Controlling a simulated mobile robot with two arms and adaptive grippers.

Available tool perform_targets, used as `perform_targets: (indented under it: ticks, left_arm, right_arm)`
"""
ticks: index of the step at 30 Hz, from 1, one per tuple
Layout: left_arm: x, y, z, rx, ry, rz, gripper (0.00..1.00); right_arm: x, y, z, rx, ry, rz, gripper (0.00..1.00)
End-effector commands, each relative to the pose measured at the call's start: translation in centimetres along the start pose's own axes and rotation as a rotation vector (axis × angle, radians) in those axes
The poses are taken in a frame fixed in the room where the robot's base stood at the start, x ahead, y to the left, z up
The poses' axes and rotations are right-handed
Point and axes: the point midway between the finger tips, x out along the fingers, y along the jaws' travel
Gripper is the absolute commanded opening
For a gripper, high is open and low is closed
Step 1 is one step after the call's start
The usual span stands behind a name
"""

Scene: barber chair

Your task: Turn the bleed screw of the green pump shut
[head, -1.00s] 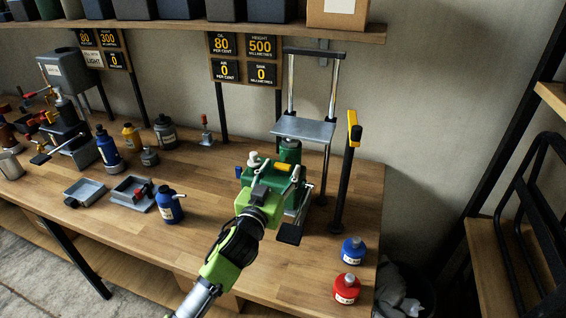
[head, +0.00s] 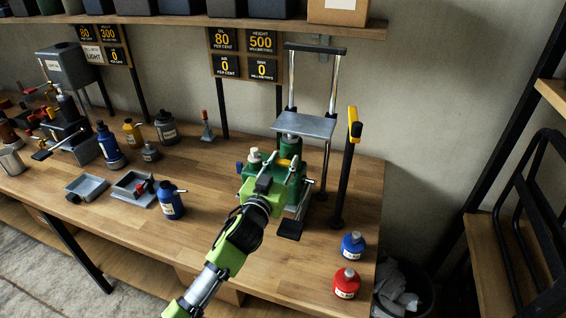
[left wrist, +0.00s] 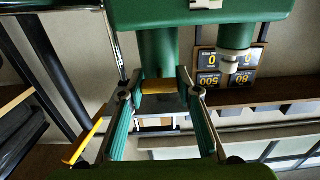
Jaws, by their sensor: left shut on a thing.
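The green pump (head: 292,190) stands at the right end of the wooden bench, with a chrome-posted frame and grey plate behind it. A yellow bar (head: 285,162), which looks like the bleed screw's grip, sits at the foot of its green column. My left gripper (head: 277,168) reaches over the pump from the front. In the left wrist view its fingers (left wrist: 159,83) are closed on the sides of the yellow bar (left wrist: 158,87), beside the green column. The screw's thread is hidden. A white cap (left wrist: 229,65) shows on the pump to one side. My right gripper is out of view.
A black post with a yellow top (head: 354,125) stands right of the pump. Blue (head: 353,246) and red (head: 347,284) bottles stand at the front right. Gauge signs (head: 242,55) hang behind; air reads 0. Bottles and trays (head: 133,188) lie left.

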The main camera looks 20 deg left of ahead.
Motion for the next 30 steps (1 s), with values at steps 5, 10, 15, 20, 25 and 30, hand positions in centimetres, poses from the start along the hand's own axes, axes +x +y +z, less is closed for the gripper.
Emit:
perform_targets:
  ticks: [5, 10, 15, 20, 25, 30]
  left_arm:
    - [0.0, 0.0, 0.0, 0.061, 0.000, 0.000, 0.10]
    - [0.0, 0.0, 0.0, 0.174, 0.000, 0.000, 0.10]
    - [0.0, 0.0, -0.1, 0.325, 0.000, 0.000, 0.10]
    - [0.0, 0.0, -0.1, 0.479, 0.000, 0.000, 0.10]
    - [0.0, 0.0, -0.1, 0.641, 0.001, 0.000, 0.10]
    - [0.0, 0.0, -0.1, 0.803, 0.001, 0.000, 0.10]
  right_arm:
    - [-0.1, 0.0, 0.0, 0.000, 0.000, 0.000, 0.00]
    - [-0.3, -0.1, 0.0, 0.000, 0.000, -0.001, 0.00]
    - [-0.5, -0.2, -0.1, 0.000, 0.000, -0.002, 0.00]
    - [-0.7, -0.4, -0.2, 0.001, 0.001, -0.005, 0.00]
    - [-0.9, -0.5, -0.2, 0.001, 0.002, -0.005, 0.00]
    - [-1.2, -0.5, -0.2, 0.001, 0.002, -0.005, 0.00]
